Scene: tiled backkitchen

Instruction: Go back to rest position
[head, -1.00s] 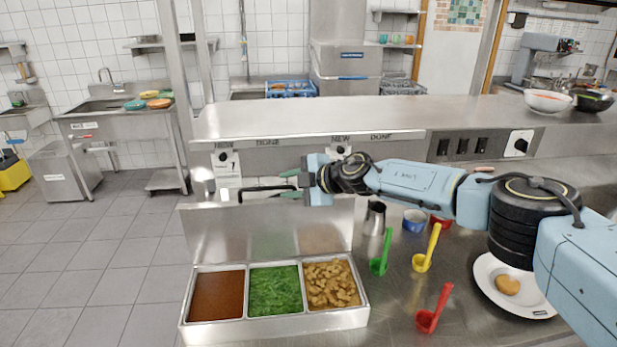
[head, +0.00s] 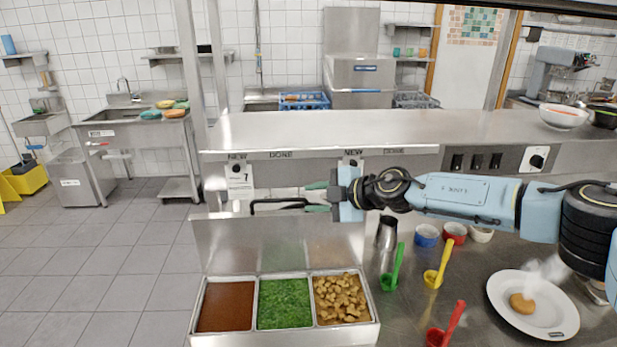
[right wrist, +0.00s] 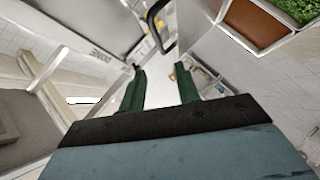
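My right gripper (head: 318,197) is held out to the left over the counter, in front of the shelf front and above the food tray. In the right wrist view its two green fingers (right wrist: 162,92) stand apart with nothing between them. The steel tray (head: 290,334) below holds brown sauce (head: 226,306), chopped greens (head: 284,303) and light brown chunks (head: 341,299). My left gripper is not in view.
A white plate (head: 505,310) with a round brown patty (head: 522,303) is at the right. Green (head: 393,268), yellow (head: 439,266) and red (head: 447,327) ladles, a steel cup (head: 387,232) and a blue bowl (head: 426,235) stand on the counter. A raised steel shelf (head: 330,130) runs behind.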

